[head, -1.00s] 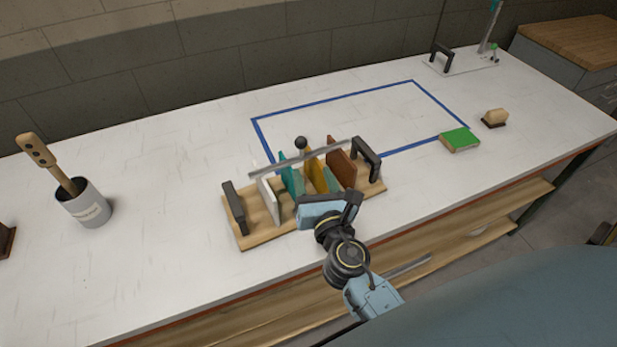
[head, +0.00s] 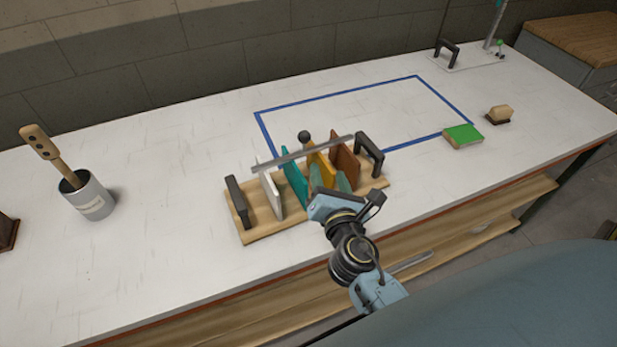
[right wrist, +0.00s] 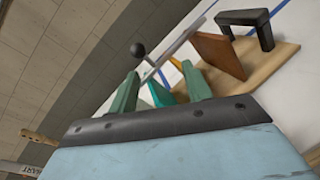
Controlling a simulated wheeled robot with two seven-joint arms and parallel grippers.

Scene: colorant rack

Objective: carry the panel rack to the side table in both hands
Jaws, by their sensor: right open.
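The panel rack (head: 262,228) is a wooden base with a dark handle at each end, standing on the white bench. It holds upright white, teal, yellow and brown panels (head: 345,156). A grey bar with a black knob (head: 305,137) runs above them. My right gripper (head: 330,180) is open at the rack's near side, in front of the teal and yellow panels. In the right wrist view its green fingers (right wrist: 160,75) are apart, with a teal panel (right wrist: 160,95) showing between them. The brown panel (right wrist: 222,55) and right handle (right wrist: 248,25) lie beyond. My left gripper is out of view.
A blue-taped rectangle (head: 345,88) lies just behind the rack. A can with a wooden-handled tool (head: 90,198) stands left. A green-topped block (head: 463,134) and a brush (head: 499,114) lie right. A wood-topped cabinet (head: 575,40) stands beyond the bench's far right end.

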